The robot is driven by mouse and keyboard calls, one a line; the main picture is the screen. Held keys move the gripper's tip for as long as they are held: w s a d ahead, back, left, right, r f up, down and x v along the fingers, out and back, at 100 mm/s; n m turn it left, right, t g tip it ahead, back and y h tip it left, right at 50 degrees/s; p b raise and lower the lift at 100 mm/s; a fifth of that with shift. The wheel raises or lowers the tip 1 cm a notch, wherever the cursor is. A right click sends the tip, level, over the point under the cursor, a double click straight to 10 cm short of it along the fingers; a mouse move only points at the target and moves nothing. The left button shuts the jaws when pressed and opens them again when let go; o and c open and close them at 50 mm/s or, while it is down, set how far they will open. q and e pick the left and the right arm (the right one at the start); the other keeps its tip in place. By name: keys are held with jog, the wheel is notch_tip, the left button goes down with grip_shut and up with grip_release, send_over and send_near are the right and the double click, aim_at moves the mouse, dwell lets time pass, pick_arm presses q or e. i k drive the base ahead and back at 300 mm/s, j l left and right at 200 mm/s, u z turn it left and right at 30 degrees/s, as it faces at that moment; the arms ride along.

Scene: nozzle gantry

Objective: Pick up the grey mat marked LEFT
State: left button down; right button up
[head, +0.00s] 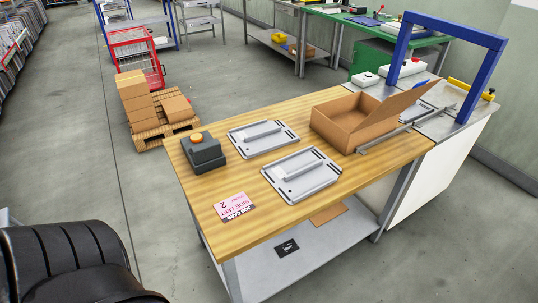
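Two grey mats lie flat on the wooden table, each with a raised bar-like handle across it. One mat (287,138) is farther back, beside the dark grey box. The other mat (322,183) is nearer the front edge and a little to the right. Any LEFT marking on either mat is too small to read. A pink card (234,206) at the table's front left carries printed text that seems to read "SIDE LEFT 2". Neither of my grippers is in view.
The wooden table (273,218) also holds a dark grey box (205,156) with an orange-topped button and an open cardboard box (340,126). A blue gantry frame (478,82) stands at the right end. Stacked cartons (136,98) sit on a pallet behind.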

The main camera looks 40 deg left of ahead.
aim_at(297, 176)
jog(key=i+u, duration=0.15)
jog(key=u, duration=0.35)
jog(key=i+l+u, duration=0.15)
jog(key=u, duration=0.3)
jog(key=i+l+u, duration=0.15)
jog(key=u, duration=0.35)
jog(key=l+u, duration=0.45)
jog(key=i+l+u, duration=0.1)
jog(key=u, duration=0.4)
